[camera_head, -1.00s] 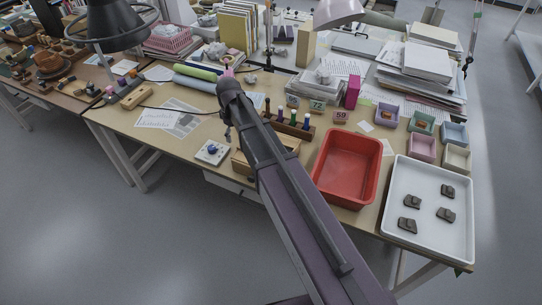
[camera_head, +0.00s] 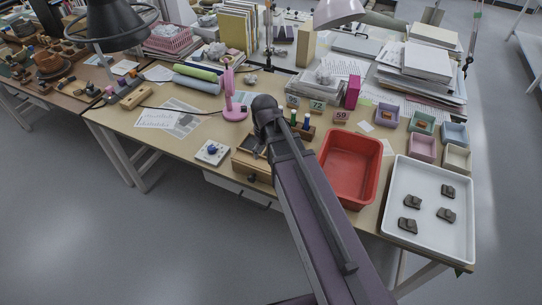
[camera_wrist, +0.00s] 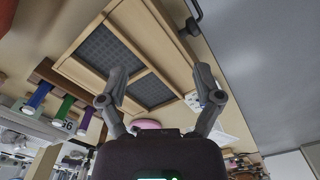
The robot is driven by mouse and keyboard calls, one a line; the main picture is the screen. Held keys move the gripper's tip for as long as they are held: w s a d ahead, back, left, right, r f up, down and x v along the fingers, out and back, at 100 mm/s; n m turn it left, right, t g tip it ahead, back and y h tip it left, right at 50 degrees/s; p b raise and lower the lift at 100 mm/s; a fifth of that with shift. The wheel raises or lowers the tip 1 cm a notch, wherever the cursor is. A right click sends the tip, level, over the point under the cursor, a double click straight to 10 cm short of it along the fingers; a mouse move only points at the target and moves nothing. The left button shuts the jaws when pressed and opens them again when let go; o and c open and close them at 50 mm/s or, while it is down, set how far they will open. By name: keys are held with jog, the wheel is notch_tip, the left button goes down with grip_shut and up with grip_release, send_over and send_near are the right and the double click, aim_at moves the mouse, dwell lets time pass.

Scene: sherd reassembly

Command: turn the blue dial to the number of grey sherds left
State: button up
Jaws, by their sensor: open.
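The blue dial (camera_head: 212,149) sits on a small white plate near the table's front edge in the head view. Its pointer and any numbers are too small to read. Several grey-brown sherds (camera_head: 445,214) lie apart in the white tray (camera_head: 462,247) at the right. In the wrist view my gripper (camera_wrist: 160,98) is open, with its two fingers spread and nothing between them. A wooden box (camera_wrist: 150,35) with dark-lined compartments lies beyond the fingers. In the head view my arm's end is right of the dial, by this box (camera_head: 250,167), and my fingers are mostly hidden.
A red tub (camera_head: 348,170) stands between my arm and the white tray. A pink stand (camera_head: 232,108) is behind the dial. Marker-like cylinders (camera_wrist: 62,109) stand in a wooden rack beside the box. Small coloured boxes (camera_head: 422,147) are behind the tray. Papers lie left of the dial.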

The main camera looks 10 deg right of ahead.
jog(key=shift+s+d+m, duration=0.35)
jog(key=shift+s+d, duration=0.05)
jog(key=shift+s, duration=0.25)
jog(key=shift+s+d+m, duration=0.35)
jog(key=shift+s, duration=0.25)
jog(key=s, duration=0.1)
jog(key=s+d+m, duration=0.1)
jog(key=s, duration=0.1)
jog(key=s+d+m, duration=0.1)
jog(key=shift+s+d, duration=0.25)
jog(key=shift+s, duration=0.1)
dwell(0.4)
